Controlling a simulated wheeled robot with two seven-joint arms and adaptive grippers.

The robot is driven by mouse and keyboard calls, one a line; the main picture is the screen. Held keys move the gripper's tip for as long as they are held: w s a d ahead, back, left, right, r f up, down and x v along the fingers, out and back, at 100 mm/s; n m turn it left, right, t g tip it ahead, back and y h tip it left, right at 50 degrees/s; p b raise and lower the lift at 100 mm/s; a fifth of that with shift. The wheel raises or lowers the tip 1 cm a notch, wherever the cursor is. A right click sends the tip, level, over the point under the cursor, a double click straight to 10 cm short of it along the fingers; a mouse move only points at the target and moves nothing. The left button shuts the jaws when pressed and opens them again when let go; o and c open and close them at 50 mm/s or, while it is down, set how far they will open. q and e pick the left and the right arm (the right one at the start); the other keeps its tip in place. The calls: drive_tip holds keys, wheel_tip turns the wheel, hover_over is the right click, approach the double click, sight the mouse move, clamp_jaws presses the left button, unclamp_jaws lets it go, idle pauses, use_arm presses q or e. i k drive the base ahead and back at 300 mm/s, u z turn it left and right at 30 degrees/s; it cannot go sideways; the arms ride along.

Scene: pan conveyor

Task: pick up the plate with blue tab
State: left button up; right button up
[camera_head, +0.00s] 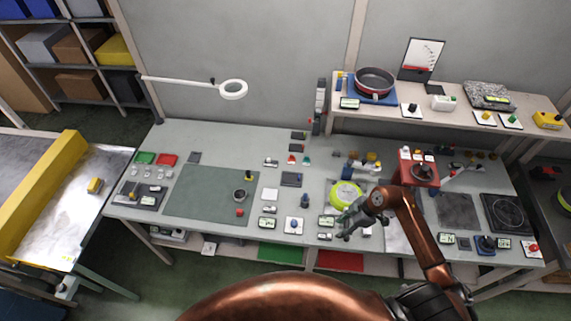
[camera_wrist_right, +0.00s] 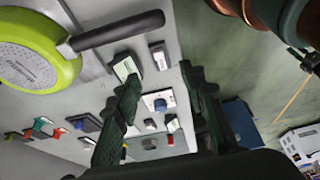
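A small white square plate with a blue piece on it (camera_head: 293,226) lies near the front edge of the workbench. It also shows in the right wrist view (camera_wrist_right: 158,101), in the gap between my fingers and beyond them. My right gripper (camera_head: 345,222) is over the front of the bench, to the right of this plate and apart from it. In the wrist view its two dark fingers (camera_wrist_right: 160,75) are spread with nothing between them. The copper right arm comes in from the right. My left gripper is not in view.
A lime-green pan (camera_head: 343,190) lies just behind my right gripper, its dark handle (camera_wrist_right: 118,31) near the fingers in the wrist view. Small display boxes (camera_head: 268,222) flank the plate. A dark green mat (camera_head: 207,190) lies left. A raised shelf (camera_head: 395,112) stands at the back right.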

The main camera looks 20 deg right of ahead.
sight(288, 178)
drive_tip(key=i, duration=1.05)
